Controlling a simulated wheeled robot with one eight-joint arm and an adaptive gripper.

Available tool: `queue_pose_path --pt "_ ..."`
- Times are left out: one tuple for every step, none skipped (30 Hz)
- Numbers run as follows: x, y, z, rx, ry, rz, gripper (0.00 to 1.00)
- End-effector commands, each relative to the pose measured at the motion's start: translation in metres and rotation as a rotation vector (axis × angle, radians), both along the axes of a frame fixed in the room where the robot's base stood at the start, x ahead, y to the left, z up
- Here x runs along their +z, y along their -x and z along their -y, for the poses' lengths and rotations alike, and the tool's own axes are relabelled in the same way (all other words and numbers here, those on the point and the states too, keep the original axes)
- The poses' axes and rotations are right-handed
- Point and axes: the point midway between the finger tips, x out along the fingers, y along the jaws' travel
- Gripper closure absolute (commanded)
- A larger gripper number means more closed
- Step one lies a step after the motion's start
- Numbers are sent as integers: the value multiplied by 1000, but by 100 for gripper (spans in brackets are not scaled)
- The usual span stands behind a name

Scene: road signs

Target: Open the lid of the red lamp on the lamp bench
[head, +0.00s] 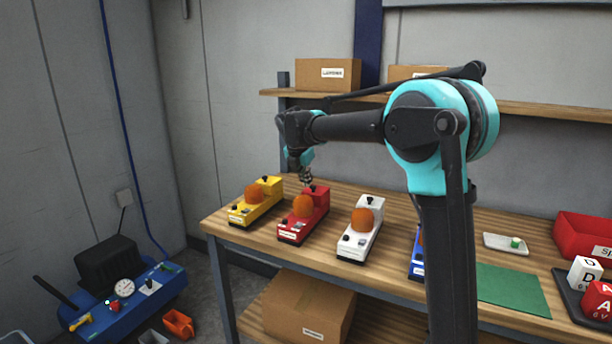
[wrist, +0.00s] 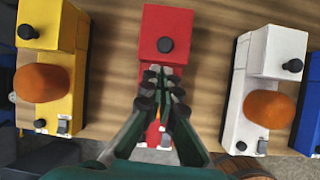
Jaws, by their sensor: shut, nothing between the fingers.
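The red lamp (head: 304,218) stands on the wooden lamp bench (head: 385,278) between a yellow lamp (head: 256,203) and a white lamp (head: 361,230). It has an orange dome and a raised rear block with a black knob. In the wrist view, the red lamp (wrist: 166,30) is in the upper middle, with its black knob (wrist: 165,45) in plain sight. My gripper (head: 307,178) is above the rear of the red lamp. In the wrist view, my gripper (wrist: 161,70) is shut and empty, its tips just below the knob in the picture. My fingers hide the red lamp's dome.
A blue lamp (head: 416,254) is partly hidden behind my arm. A green mat (head: 512,290), a small tray (head: 505,244) and a red bin (head: 585,238) lie to the right. A shelf (head: 540,106) with cardboard boxes (head: 328,75) runs behind the bench.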

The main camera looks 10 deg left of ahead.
Motion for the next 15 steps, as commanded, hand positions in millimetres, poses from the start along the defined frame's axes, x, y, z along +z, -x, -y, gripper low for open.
queue_pose_path --pt "-8 -4 1 -1 0 0 100" --pt "-13 -6 2 -2 -1 0 100" --pt "-18 -9 2 -2 -1 0 100" --pt "-22 -11 3 -2 -1 0 100" --pt "-26 -13 4 -2 -1 0 100" --pt "-30 -15 4 -2 0 0 100" --pt "-33 -16 5 -2 0 0 100" --pt "-35 -18 5 -2 0 0 100" --pt "-38 -19 6 -2 0 0 100" --pt "-40 -20 6 -2 0 0 100" --pt "-41 -20 6 -2 0 0 100" --pt "-42 -21 6 -1 0 0 100" --pt "-43 -21 6 -1 0 0 100" --pt "-44 -21 6 -1 0 0 100" --pt "-44 -22 6 -1 0 0 100"
